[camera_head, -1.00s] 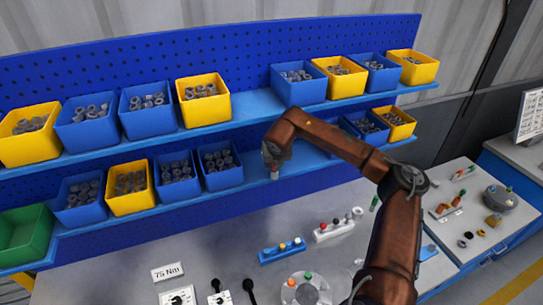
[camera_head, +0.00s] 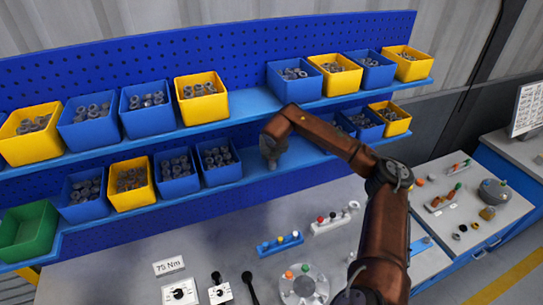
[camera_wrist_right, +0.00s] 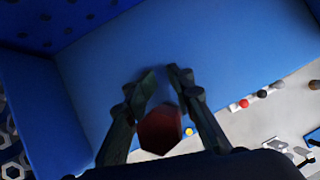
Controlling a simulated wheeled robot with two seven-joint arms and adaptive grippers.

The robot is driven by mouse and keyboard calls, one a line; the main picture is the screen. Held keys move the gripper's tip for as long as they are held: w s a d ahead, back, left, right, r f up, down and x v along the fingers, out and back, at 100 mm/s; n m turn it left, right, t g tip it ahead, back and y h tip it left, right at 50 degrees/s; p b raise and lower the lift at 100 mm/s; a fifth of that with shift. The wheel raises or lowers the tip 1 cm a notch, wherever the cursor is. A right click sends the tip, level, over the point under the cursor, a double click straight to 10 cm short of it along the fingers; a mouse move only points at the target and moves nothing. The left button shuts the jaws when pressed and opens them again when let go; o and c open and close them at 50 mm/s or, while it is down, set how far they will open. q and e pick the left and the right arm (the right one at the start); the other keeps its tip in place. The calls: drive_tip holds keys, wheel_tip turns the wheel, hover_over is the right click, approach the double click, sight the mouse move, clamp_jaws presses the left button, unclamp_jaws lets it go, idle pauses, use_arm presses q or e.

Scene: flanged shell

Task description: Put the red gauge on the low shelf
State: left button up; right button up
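The low shelf (camera_head: 262,165) is the lower blue ledge of the rack. Its bare stretch lies between the bins on the left and those on the right. My right gripper (camera_head: 271,160) is at this bare stretch. In the right wrist view its dark fingers (camera_wrist_right: 167,82) stand on both sides of the red gauge (camera_wrist_right: 160,131), whose red hexagonal end faces the camera. The gauge is held between the fingers, with the blue shelf beyond. Whether it touches the shelf cannot be told. The gauge is hidden in the head view. My left gripper is out of view.
A blue bin (camera_head: 218,163) stands just left of my right gripper; another blue bin (camera_head: 361,124) is on the right. The upper shelf (camera_head: 250,106) runs overhead. Below are a blue rack (camera_head: 281,245) with coloured pieces, a white rack (camera_head: 330,222) and a flanged shell (camera_head: 303,286).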

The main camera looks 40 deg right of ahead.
drive_tip(key=o, duration=0.3)
drive_tip(key=shift+s+r, duration=0.15)
drive_tip(key=shift+s, duration=0.05)
drive_tip(key=shift+w, duration=0.1)
drive_tip(key=shift+r, duration=0.35)
drive_tip(key=shift+s+a+r+b, duration=0.3)
drive_tip(key=shift+s+r+b, duration=0.15)
drive_tip(key=shift+s, duration=0.1)
drive_tip(key=shift+s+a+r+b, duration=0.3)
drive_tip(key=shift+s+r, duration=0.1)
drive_tip(key=shift+s, duration=0.1)
use_arm(q)
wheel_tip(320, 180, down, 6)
drive_tip(key=b, duration=0.4)
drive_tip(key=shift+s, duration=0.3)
use_arm(e)
drive_tip(key=s+a, duration=0.6)
drive_tip(key=s, duration=0.3)
drive_tip(key=shift+s, duration=0.3)
drive_tip(key=shift+r, duration=0.15)
